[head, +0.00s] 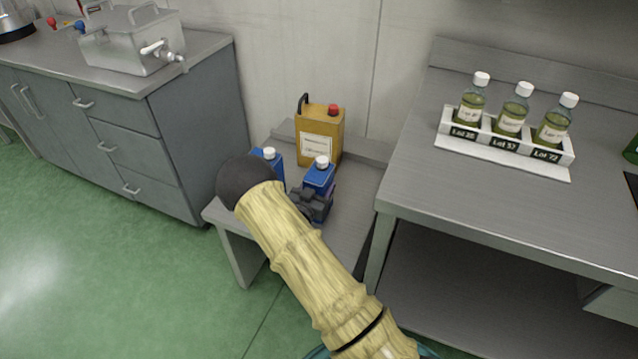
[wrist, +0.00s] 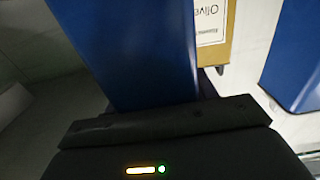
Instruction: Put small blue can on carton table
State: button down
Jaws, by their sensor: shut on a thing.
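A blue can with a white cap (head: 320,176) is in my gripper (head: 313,200), over the low grey table (head: 345,215). My gripper is shut on this can; I cannot tell whether its base touches the tabletop. In the wrist view the held blue can (wrist: 125,50) fills the upper left, close in front of my gripper (wrist: 165,112). A second blue can with a white cap (head: 273,156) is to the left, partly hidden by my arm; a blue can also shows at the right of the wrist view (wrist: 295,65). No table is visibly marked as the carton table.
A yellow canister with a red cap (head: 320,135) stands behind the held can. A higher steel table (head: 500,225) with a rack of labelled bottles (head: 500,145) is at the right. A grey cabinet (head: 170,140) is at the left. Green floor is open at lower left.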

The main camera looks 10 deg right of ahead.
jog(key=shift+c, duration=2.4)
grip_release()
jog(key=shift+f, duration=0.1)
jog(key=v, duration=1.2)
jog(key=shift+p, duration=0.35)
